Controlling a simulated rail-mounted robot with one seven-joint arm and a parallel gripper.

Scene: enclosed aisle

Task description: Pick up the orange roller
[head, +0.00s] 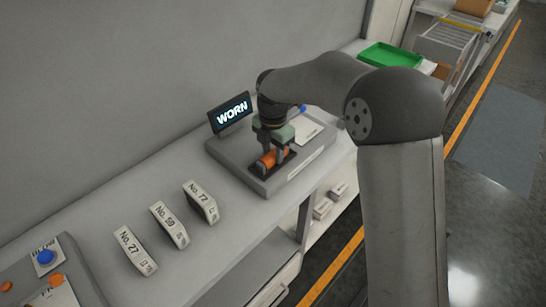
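The orange roller (267,160) lies in a dark recess on top of a grey device (243,168) on the counter. The device has a small black screen (231,113) that reads "WORN". My gripper (273,154) points down over the recess, with its fingers at the roller and hiding part of it. I cannot tell whether the fingers press on the roller or stand apart from it. The roller appears to be still in the recess.
Three white labelled boxes, No. 77 (201,203), No. 59 (170,225) and No. 27 (135,251), stand left of the device. A grey panel with blue and orange buttons (80,270) is at lower left. A green tray (391,55) lies behind my arm. A wall runs behind the counter.

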